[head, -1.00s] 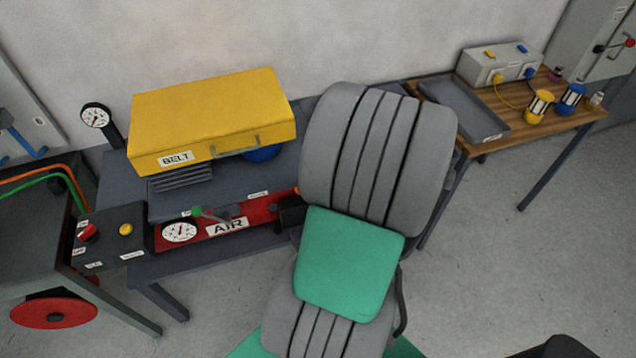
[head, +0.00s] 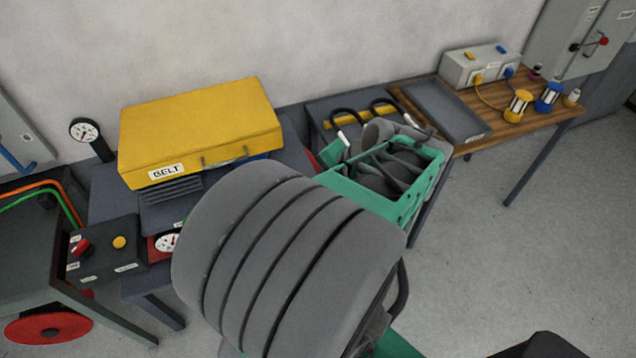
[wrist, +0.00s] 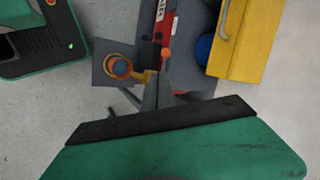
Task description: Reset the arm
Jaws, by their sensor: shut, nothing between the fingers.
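My gripper (wrist: 157,88) shows in the wrist view as narrow dark fingers closed together beyond a black-edged green housing. Nothing is visible between them. Below them, some way off, are a table and floor. In the head view my thick grey arm rises in the middle foreground, and a green wrist part shows beyond it to the right. The fingertips are hidden there.
A yellow BELT case (head: 200,130) lies on the left table, with a gauge (head: 84,131) behind it. A control box (head: 105,249) stands left. A wooden table (head: 535,105) at right bears a grey box (head: 474,66) and lamps. Floor at right is clear.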

